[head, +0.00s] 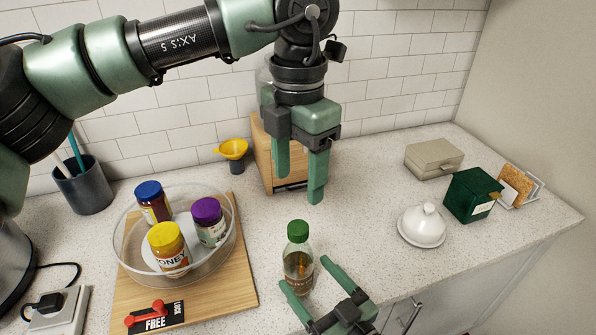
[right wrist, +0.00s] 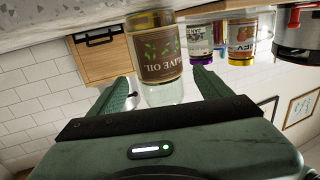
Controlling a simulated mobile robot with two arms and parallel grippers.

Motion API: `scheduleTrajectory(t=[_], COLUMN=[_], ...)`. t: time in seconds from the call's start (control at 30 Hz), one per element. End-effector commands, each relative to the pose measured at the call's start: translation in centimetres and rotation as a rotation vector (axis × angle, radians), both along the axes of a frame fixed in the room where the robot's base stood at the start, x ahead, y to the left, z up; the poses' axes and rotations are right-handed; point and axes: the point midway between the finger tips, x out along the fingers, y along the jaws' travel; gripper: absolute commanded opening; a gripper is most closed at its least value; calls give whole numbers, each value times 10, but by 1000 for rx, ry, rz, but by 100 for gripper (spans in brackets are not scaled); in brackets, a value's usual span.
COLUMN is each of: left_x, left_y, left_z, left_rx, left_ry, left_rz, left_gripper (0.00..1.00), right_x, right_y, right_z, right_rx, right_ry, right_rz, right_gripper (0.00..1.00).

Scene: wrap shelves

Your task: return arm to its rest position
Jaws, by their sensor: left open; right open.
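My left gripper (head: 299,180) hangs fingers down above the back of the counter, open and empty, in front of a wooden box. My right gripper (head: 306,273) is low at the front edge, open, its fingertips pointing at an olive oil bottle (head: 298,265) with a green cap. The bottle stands upright on the counter. In the right wrist view the labelled bottle (right wrist: 157,55) appears upside down between and just beyond the two open fingers (right wrist: 162,85). I cannot tell whether a finger touches it.
A clear round tray (head: 128,262) with several jars sits on a wooden board (head: 215,300) at left. A white butter dish (head: 422,226) and green box (head: 472,196) are at right. The counter between is clear.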

Motion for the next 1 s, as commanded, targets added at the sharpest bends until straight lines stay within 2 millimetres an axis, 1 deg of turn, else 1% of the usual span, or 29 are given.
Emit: scheduleTrajectory(t=[0.03,0.17,0.6,0.67,0.9,1.0], left_x=[0,0,0,0,0,0], left_y=[0,0,0,0,0,0], left_z=[-2,-3,-1,5,50,64], left_rx=[0,0,0,0,0,0], left_ry=[0,0,0,0,0,0], left_rz=[0,0,0,0,0,0], left_gripper=[60,60,60,60,60,60], right_x=[-5,-10,-10,-10,-10,-10], right_y=[-3,-6,-6,-6,-6,-6], right_z=[-1,0,2,8,53,68], right_rx=[-1,1,1,1,1,1], right_ry=[1,-1,-1,-1,-1,-1], right_rz=[0,0,0,0,0,0], right_gripper=[79,79,79,79,79,79])
